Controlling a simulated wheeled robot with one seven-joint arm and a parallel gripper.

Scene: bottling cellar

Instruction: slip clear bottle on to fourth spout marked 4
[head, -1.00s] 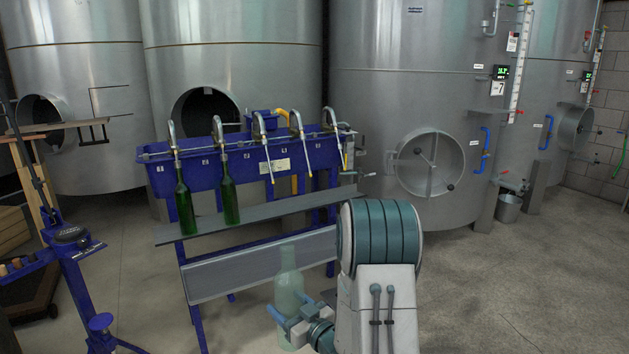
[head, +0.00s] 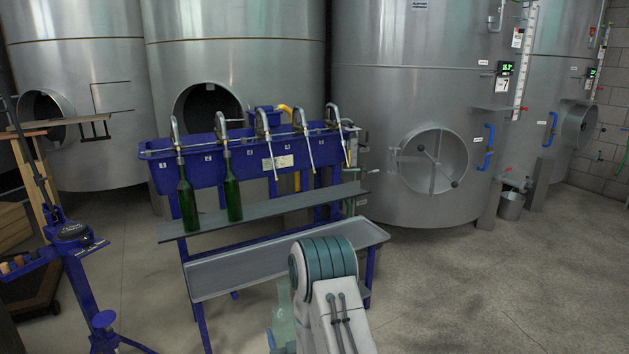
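The clear bottle (head: 284,322) is at the bottom of the head view, in front of the filler, largely hidden behind my arm. My gripper (head: 273,338) shows only as a bit of blue beside the bottle; it appears shut on it, its fingertips mostly hidden. The fourth spout (head: 303,128) is on the blue filler trough (head: 240,165), counted from the left, its pale tube hanging down with no bottle on it. Its number is too small to read. The bottle is apart from the spout, lower and nearer me.
Green bottles stand under the first (head: 188,205) and second (head: 233,195) spouts on the grey shelf (head: 290,205). The third and fifth spouts are empty. A lower grey tray (head: 240,272) juts toward me. A blue corking stand (head: 80,260) is at left; the floor at right is clear.

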